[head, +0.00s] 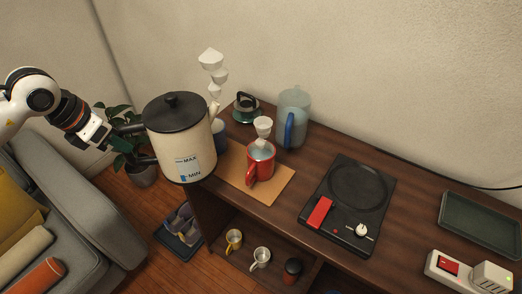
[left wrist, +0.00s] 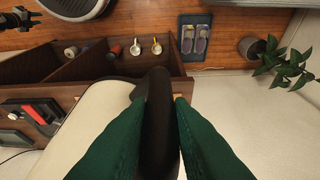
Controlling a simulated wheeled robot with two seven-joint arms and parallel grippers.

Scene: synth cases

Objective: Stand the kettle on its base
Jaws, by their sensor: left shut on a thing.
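The cream kettle (head: 184,145) has a black lid and MAX and MIN marks. It is held upright in the air beyond the left end of the table. My left gripper (head: 140,143) is shut on its handle, on the kettle's left side. In the left wrist view the dark handle (left wrist: 158,110) lies between the green fingers, with the cream body (left wrist: 85,130) to the left. The base (head: 345,205) is a black plate with a round ring, a red switch and a knob, bare on the table to the right of the kettle.
On the wooden table (head: 290,205), a red mug (head: 261,160) with a white funnel stands on a tan mat (head: 228,176). A blue-handled jug (head: 293,118) stands behind. A dark tray (head: 482,222) and a power strip (head: 460,273) lie right. Cups sit on the shelf below.

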